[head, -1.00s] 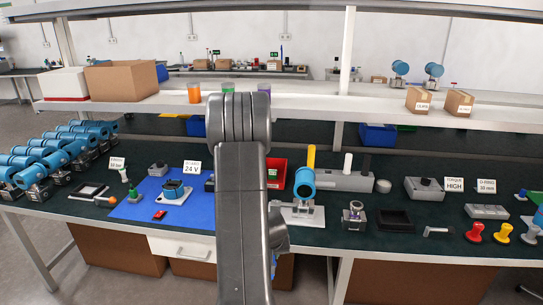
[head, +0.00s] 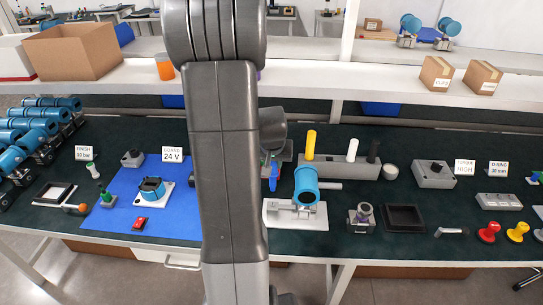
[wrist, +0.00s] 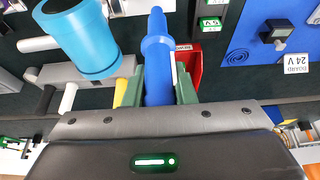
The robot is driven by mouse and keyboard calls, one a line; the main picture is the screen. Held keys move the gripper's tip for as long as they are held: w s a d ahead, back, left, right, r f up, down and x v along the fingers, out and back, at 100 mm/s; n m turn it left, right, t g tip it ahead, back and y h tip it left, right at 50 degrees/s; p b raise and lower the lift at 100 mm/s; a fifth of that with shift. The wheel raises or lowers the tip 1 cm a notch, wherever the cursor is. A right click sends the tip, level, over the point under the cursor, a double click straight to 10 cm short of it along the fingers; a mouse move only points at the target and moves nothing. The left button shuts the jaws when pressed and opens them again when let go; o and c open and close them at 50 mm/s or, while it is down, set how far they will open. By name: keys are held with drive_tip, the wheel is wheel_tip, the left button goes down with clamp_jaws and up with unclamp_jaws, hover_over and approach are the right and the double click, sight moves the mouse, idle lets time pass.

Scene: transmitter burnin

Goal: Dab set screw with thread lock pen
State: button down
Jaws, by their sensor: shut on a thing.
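A blue pen (wrist: 157,60) is between the green fingers of my gripper (wrist: 158,88) in the wrist view, and the gripper is shut on it. In the head view the blue pen (head: 273,178) points down, just right of my arm. A blue cylindrical transmitter (head: 306,184) stands in a grey fixture on a white plate (head: 283,216), to the right of the pen and apart from it. The transmitter also shows in the wrist view (wrist: 82,40) beside the pen. I cannot make out the set screw. My arm hides part of the bench.
A grey rack (head: 338,168) behind the transmitter holds yellow, white and black pens. A blue mat (head: 120,215) lies at left. A small clamp block (head: 364,217) and a black tray (head: 404,217) stand at right. A shelf (head: 340,83) runs above.

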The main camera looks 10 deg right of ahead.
sight(273, 175)
drive_tip(key=shift+f+b, duration=0.1)
drive_tip(key=shift+b, duration=0.2)
drive_tip(key=shift+f+b, duration=2.3)
drive_tip(key=shift+f, duration=0.1)
drive_tip(key=shift+f+b, duration=0.35)
drive_tip(key=shift+s+f+b, duration=0.1)
drive_tip(key=shift+f+b, duration=0.65)
drive_tip(key=shift+b, duration=0.8)
idle(1.4)
drive_tip(key=shift+r, duration=0.1)
drive_tip(key=shift+r+p, duration=2.35)
drive_tip(key=shift+r, duration=1.1)
